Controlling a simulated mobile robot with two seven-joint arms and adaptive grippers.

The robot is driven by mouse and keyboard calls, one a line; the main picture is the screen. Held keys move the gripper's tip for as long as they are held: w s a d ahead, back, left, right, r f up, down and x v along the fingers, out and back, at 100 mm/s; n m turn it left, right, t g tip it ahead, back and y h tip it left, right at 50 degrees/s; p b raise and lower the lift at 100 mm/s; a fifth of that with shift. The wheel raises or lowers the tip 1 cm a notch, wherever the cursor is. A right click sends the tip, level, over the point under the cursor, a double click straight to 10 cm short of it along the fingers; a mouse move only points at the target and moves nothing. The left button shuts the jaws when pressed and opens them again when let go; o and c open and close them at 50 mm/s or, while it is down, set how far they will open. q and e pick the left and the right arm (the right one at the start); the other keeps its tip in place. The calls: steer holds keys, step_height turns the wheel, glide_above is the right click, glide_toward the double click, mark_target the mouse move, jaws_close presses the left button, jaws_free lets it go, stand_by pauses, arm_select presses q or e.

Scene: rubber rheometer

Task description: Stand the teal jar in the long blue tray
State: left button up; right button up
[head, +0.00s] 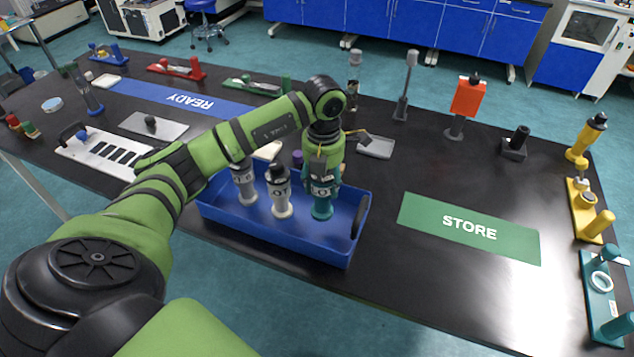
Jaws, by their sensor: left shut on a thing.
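The long blue tray (300,245) lies on the black bench in front of me. My left gripper (323,178) points down over the right part of the tray and is shut on the teal jar (321,208). The jar is upright inside the tray's outline, its upper part hidden by the fingers. I cannot tell whether its base touches the tray floor. Two pale jars with dark tops stand to its left in the tray, one labelled 07 (280,195) and another (244,185) farther left. My right gripper is not in view.
A green STORE mat (470,228) lies right of the tray, with bare bench between. A blue READY mat (180,98) lies behind left. Behind the tray stand a grey-headed post (405,85) and an orange device (467,98). Yellow and teal fixtures line the right edge.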

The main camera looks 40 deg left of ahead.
mark_target(323, 195)
arm_select(q)
steer(key=shift+f, duration=0.4)
step_height(323, 195, down, 4)
steer(key=shift+w+r+p, duration=0.1)
steer(key=shift+p, duration=0.5)
steer(key=shift+f, duration=0.3)
steer(key=o, duration=1.4)
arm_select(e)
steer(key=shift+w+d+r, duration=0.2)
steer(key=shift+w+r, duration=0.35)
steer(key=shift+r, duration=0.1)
